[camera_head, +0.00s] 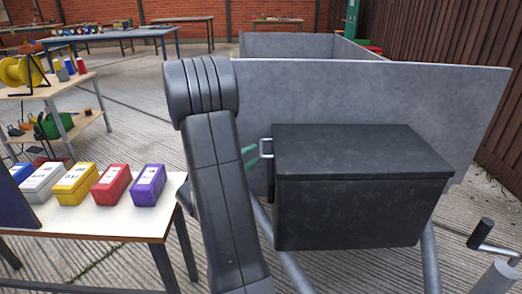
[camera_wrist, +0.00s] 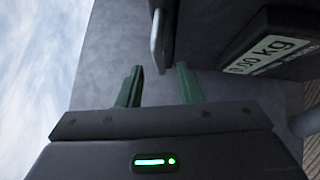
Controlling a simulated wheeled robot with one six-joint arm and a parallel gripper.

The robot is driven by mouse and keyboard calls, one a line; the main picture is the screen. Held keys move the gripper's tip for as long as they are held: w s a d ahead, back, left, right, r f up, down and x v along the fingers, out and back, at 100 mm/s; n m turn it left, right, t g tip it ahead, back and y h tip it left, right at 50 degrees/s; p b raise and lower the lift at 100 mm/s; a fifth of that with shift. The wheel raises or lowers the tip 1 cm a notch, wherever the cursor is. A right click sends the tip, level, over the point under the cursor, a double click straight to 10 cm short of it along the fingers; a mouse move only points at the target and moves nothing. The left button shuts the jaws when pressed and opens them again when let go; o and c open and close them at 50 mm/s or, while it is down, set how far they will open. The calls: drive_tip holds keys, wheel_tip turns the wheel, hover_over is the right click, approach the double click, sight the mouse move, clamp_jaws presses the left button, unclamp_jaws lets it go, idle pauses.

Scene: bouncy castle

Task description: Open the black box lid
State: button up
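The black box (camera_head: 345,215) is closed, with its flat lid (camera_head: 355,150) down. A silver handle (camera_head: 266,148) sticks out at the lid's left end. It also shows in the wrist view as a pale upright bar (camera_wrist: 157,38). My gripper (camera_wrist: 157,72) has two green fingers standing apart with nothing between them. The handle's lower end is just beyond the fingertips, roughly in line with the gap. In the head view, my arm hides most of the gripper; a bit of green finger (camera_head: 250,153) shows beside the handle.
A grey panel enclosure (camera_head: 370,90) stands behind the box. In the wrist view, a display reading 0.00 kg (camera_wrist: 268,52) is at the right. A white table (camera_head: 110,217) with coloured boxes stands left of my arm. A crank handle (camera_head: 482,235) is at the right.

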sight(261, 147)
drive_tip(key=shift+x, duration=2.4)
drive_tip(key=shift+r, duration=0.1)
clamp_jaws()
